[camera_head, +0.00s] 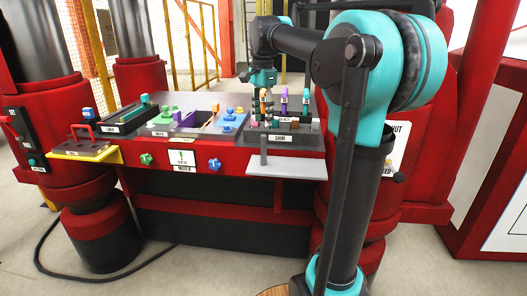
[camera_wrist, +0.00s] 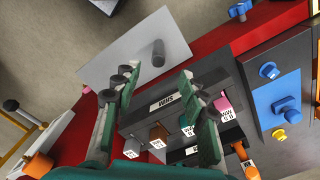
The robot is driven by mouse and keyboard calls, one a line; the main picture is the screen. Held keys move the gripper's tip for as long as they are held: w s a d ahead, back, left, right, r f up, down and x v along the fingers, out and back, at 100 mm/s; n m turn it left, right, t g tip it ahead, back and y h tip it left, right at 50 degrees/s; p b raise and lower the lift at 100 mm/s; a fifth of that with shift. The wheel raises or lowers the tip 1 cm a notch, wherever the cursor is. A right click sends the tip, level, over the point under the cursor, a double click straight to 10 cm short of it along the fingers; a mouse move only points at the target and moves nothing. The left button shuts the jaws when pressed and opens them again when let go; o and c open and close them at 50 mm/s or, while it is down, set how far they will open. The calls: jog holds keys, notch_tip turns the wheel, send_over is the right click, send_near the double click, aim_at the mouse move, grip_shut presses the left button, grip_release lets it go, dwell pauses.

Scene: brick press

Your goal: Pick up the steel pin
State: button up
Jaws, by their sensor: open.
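The steel pin is a dark grey cylinder (camera_wrist: 158,53) standing on the light grey side plate in the wrist view. In the head view the pin (camera_head: 264,156) stands upright at the plate's left part. My gripper (camera_wrist: 157,77) is open, its green-and-grey fingers apart and nothing between them. In the wrist view the pin shows beyond the fingertips, apart from them. In the head view my gripper (camera_head: 262,108) hangs over the dark tray at the bench's right end, above and behind the pin.
The side plate (camera_head: 292,168) is otherwise bare. Behind it is a dark labelled tray (camera_head: 285,139) with several small blocks and upright coloured pieces. A blue part (camera_wrist: 286,103) lies in the neighbouring tray. The red bench front (camera_head: 235,152) carries knobs and labels.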

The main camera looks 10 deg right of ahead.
send_over(264, 165)
jog(key=w, duration=0.1)
notch_tip(264, 165, down, 12)
jog(key=shift+r, duration=0.1)
dwell(0.3)
grip_shut()
